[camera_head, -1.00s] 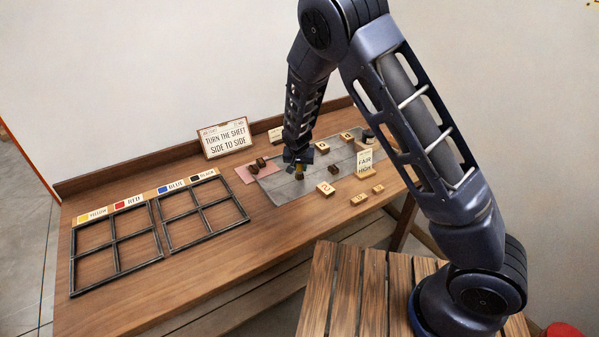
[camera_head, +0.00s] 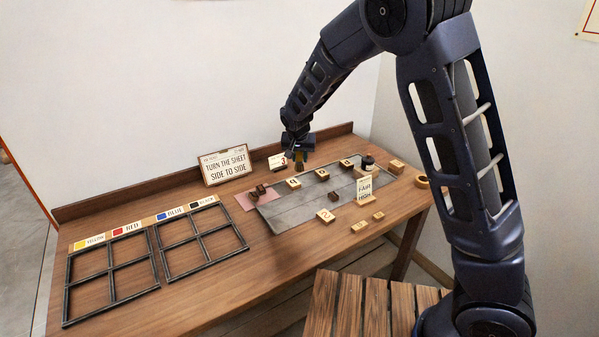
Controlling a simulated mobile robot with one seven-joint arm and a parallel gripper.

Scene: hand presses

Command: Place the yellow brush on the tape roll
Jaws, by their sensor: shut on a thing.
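My gripper (camera_head: 298,146) is shut on the yellow brush (camera_head: 299,162), which hangs below the fingers. It appears raised, in front of the rear edge of the grey sheet as seen in the head view. The brush is small here, and its exact tilt is hard to tell. A small tan ring that looks like the tape roll (camera_head: 421,182) lies near the right end of the table, well to the right of my gripper. Nothing is seen on top of it.
The grey sheet (camera_head: 290,212) bears several numbered wooden blocks and a dark block (camera_head: 332,197). A dark jar (camera_head: 367,165) and an upright "FAIR HIGH" card (camera_head: 364,189) stand between gripper and roll. Black frames (camera_head: 157,259) lie left. A sign (camera_head: 224,165) stands behind.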

